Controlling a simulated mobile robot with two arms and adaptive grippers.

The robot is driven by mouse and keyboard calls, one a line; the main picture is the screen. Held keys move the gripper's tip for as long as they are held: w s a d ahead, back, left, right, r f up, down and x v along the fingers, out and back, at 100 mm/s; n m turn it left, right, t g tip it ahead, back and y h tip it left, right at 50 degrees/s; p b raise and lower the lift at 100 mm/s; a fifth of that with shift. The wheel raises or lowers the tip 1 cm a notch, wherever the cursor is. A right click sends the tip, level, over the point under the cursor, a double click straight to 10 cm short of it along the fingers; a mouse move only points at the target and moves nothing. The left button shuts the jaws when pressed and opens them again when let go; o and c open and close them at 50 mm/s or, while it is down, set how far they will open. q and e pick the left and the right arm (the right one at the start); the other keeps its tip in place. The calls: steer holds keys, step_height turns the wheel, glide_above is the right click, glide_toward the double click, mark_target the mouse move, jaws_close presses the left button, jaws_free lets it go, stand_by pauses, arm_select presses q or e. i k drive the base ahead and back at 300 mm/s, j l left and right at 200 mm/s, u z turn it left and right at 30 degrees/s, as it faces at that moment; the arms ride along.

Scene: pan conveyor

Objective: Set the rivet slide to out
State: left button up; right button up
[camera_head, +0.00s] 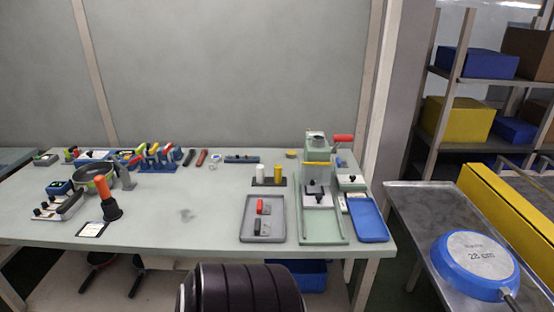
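A pale green press-like machine (309,230) stands at the right part of the workbench, with a red-handled lever (343,138) at its top and a yellow bar (317,164) across it. A light slide block with a dark knob (318,195) sits on its bed, below the yellow bar. It may be the rivet slide, but I see no readable label and cannot tell its setting. Neither of my grippers shows in the head view.
A grey tray (246,231) and a blue tray (367,232) flank the machine. Left on the workbench (190,230) are a pan (84,178), an orange-handled tool (109,199) and tool racks. A metal table (412,209) at right holds a blue pan (447,267). The bench's front middle is clear.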

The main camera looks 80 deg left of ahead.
mark_target(317, 196)
steer(key=u, duration=2.15)
